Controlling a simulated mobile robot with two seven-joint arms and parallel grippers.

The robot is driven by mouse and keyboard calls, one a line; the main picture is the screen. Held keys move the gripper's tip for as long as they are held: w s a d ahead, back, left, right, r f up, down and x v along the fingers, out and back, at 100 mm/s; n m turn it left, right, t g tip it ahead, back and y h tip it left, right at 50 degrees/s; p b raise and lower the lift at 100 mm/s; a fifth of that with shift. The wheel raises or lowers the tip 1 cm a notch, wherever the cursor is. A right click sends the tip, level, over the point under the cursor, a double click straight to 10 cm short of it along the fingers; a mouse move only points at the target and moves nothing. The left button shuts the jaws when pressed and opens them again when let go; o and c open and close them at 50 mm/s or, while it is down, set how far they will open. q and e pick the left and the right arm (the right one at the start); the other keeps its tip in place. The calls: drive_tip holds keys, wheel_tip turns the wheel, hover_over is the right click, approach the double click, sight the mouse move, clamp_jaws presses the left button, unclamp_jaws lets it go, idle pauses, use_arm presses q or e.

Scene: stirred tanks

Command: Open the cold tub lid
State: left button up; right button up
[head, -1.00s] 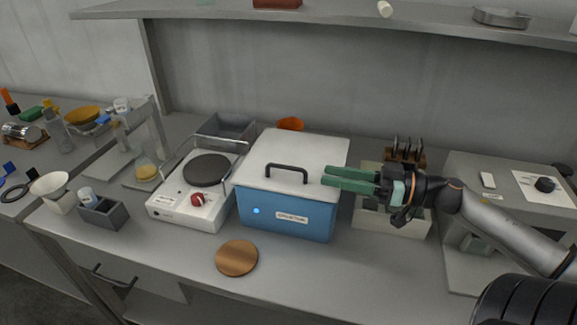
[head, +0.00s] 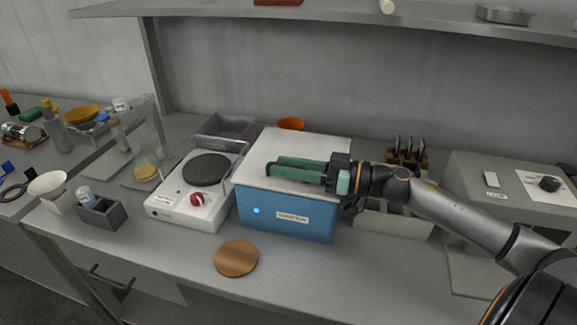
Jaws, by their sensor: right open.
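The cold tub (head: 284,217) is a blue box with a label and a lit blue spot on its front. Its pale grey lid (head: 312,147) lies closed on top. The dark lid handle (head: 268,170) is mostly hidden behind my right gripper (head: 276,168). My right gripper has green fingers, comes in from the right and is open. Its fingertips are at the handle; I cannot tell whether they touch it. My left gripper is not in view.
A white hotplate (head: 190,204) with a dark round plate and red knob stands left of the tub. A wooden disc (head: 236,258) lies in front. A pale rack (head: 392,220) is right of the tub, under my arm. A shelf (head: 330,17) runs above.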

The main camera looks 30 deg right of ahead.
drive_tip(key=shift+c, duration=0.3)
clamp_jaws()
idle(1.1)
